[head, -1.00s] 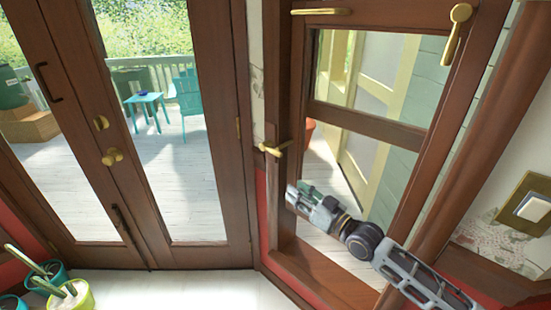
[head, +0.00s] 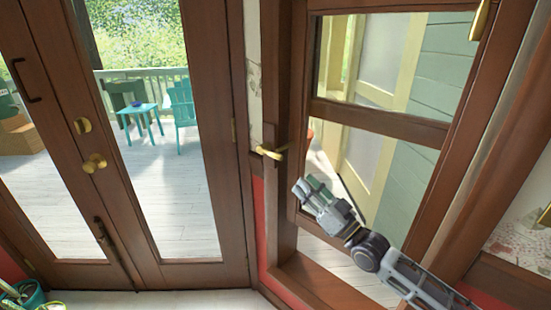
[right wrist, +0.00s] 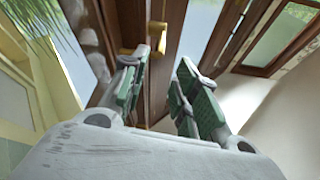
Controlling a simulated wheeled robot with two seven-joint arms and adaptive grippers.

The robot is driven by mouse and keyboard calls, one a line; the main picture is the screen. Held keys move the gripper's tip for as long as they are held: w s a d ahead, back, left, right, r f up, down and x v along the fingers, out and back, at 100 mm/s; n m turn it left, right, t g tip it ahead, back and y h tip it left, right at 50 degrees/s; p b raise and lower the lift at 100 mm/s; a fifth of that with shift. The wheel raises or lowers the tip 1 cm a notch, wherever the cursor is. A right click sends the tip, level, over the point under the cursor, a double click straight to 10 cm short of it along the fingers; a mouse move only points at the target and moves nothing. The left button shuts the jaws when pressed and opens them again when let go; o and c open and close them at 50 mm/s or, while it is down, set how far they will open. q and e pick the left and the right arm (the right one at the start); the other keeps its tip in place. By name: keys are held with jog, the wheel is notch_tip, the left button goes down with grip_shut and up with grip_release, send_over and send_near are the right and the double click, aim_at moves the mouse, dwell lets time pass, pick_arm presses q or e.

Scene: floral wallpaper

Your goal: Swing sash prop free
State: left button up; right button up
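A brass lever-like fitting (head: 270,152), which looks like the sash prop, sticks out from the left wooden jamb of the window. The brown-framed sash (head: 380,125) is to its right; its crossbar shows clearly. My right gripper (head: 306,187) is below and right of the brass fitting, in front of the window, and looks apart from it. In the right wrist view the two green-padded fingers (right wrist: 160,80) are spread with a gap and nothing held between them. Brass (right wrist: 157,35) shows just beyond the fingertips. My left gripper is out of view.
Another brass fitting (head: 482,18) is at the sash's upper right. A brown glazed double door (head: 205,130) with brass knobs stands left. Potted plants (head: 25,295) are at lower left. The window sill (head: 325,280) lies below my right arm.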

aim_at(276, 156)
jog(key=shift+w+a+r, duration=0.1)
jog(key=shift+w, duration=0.05)
jog(key=shift+b+x, duration=0.7)
jog(key=shift+x, duration=5.45)
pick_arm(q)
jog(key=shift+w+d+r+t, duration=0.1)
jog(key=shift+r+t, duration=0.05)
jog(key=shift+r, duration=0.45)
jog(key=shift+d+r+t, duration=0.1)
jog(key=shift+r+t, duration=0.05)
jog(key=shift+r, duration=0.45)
pick_arm(e)
jog(key=shift+w+a+r, duration=0.2)
jog(key=shift+w+a, duration=0.2)
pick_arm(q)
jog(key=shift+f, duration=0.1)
pick_arm(e)
jog(key=shift+c, duration=0.2)
grip_shut()
